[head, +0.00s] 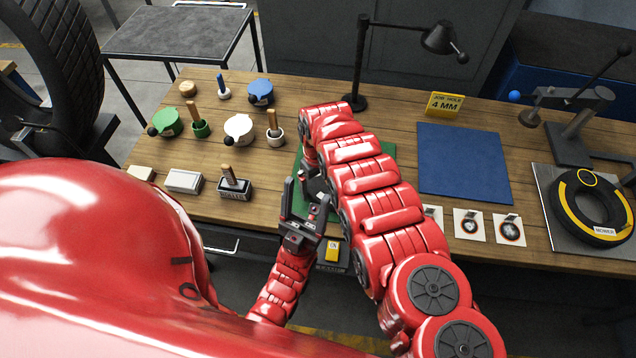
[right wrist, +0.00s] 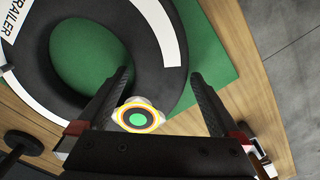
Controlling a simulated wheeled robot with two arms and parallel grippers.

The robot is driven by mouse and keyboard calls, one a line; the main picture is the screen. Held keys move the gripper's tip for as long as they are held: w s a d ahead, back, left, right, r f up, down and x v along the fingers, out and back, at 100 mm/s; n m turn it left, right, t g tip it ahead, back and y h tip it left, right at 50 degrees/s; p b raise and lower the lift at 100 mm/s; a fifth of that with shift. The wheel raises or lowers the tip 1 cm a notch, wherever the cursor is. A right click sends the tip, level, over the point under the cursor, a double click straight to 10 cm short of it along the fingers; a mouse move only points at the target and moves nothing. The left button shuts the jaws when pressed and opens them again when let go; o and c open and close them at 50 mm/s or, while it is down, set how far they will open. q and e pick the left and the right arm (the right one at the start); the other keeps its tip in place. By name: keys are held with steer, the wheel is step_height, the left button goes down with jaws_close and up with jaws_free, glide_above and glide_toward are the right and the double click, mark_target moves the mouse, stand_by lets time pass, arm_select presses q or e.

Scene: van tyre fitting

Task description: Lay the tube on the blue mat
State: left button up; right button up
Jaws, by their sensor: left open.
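A black tube (right wrist: 158,55) with a white band reading "TRAILER" lies on the green mat (right wrist: 215,60) in the right wrist view. A round patch with a green centre (right wrist: 137,117) shows on or above its near side. My right gripper (right wrist: 162,74) is open, its fingers on either side of the tube's body; contact is unclear. In the head view my right arm hides most of the tube and the green mat (head: 388,149). My left gripper (head: 306,196) is open and empty at the table's front edge. The blue mat (head: 464,162) is bare, right of my right arm.
A black and yellow tube marked "MOWER" (head: 592,207) lies on a grey plate at the right. Several pots, brushes and small boxes stand on the left. A black lamp (head: 359,100) and a yellow "4 MM" sign (head: 445,104) stand at the back. Cards (head: 468,224) lie before the blue mat.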

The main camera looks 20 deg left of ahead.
steer(key=shift+r, duration=0.35)
step_height(320, 180, up, 12)
steer(key=shift+b, duration=0.35)
steer(key=shift+f, duration=0.1)
